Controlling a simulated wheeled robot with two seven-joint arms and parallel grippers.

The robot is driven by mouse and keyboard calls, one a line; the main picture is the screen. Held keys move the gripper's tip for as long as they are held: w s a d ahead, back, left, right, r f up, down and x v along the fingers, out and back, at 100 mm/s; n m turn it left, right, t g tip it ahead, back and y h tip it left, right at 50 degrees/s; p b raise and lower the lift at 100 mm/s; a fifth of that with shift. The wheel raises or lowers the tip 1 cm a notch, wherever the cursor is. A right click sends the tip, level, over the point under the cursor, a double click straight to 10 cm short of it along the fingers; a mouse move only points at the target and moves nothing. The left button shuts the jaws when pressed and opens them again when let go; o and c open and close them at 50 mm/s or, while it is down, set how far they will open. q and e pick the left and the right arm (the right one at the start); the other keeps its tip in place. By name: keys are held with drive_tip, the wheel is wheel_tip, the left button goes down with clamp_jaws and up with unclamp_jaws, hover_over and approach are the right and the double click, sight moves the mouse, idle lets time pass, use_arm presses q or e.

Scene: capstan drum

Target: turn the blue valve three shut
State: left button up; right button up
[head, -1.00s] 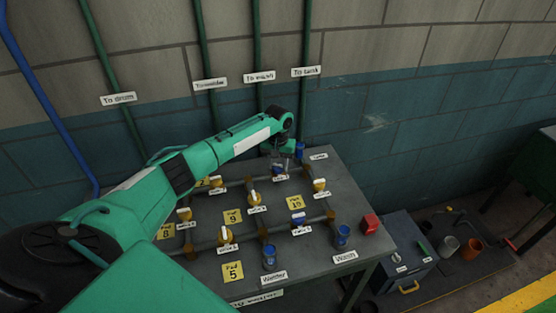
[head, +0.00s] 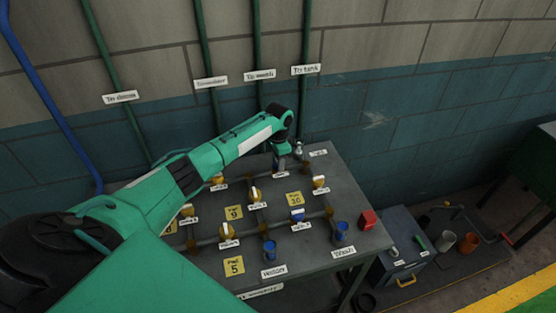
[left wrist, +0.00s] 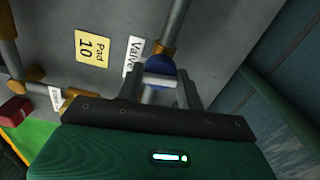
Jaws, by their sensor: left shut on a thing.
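A blue valve (left wrist: 158,68) with a pale handle (left wrist: 160,81) sits on a pipe near the back of the bench, beside a label reading "Valve" (left wrist: 133,55) whose number is hidden. My left gripper (left wrist: 160,92) is shut on this handle, one finger on each side. In the head view my left gripper (head: 284,165) reaches down at the back of the bench and hides most of the valve. A second blue valve (head: 299,213) with a white handle stands nearer the front. Its label is too blurred to read. My right gripper is not in view.
Several yellow valves, such as one at the right (head: 319,183), stand on the bench's pipes. A Pad 10 label (left wrist: 90,47) lies near the held valve. The wall (head: 400,120) is close behind.

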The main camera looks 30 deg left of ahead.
use_arm(q)
drive_tip(key=shift+m, duration=0.6)
drive_tip(key=shift+r, duration=0.1)
drive_tip(key=o, duration=1)
drive_tip(key=shift+r+b, duration=1.75)
drive_tip(key=shift+r, duration=5.15)
